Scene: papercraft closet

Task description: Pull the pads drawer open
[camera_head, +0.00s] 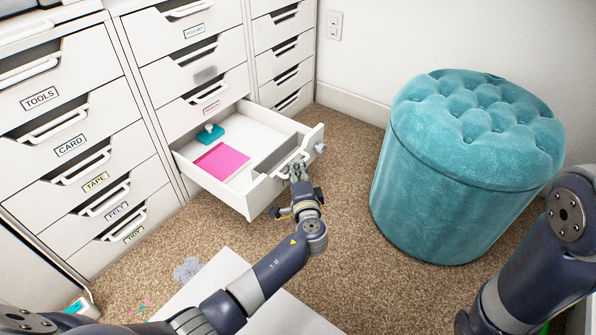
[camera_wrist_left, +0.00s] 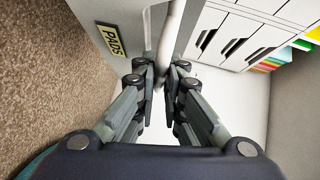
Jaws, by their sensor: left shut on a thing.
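My left gripper (camera_head: 298,170) is at the drawer's front, shut on the white bar handle (camera_head: 291,165). The handle also runs between the fingers in the left wrist view (camera_wrist_left: 169,42). My right arm shows at the right edge, but its gripper is out of view.
A teal tufted stool (camera_head: 468,165) stands right of the drawer, with a strip of carpet between. Closed drawers labelled TOOLS, CARD (camera_head: 72,148), TAPE and FELT are at the left. A white board (camera_head: 250,300) and scraps (camera_head: 187,269) lie on the carpet in front.

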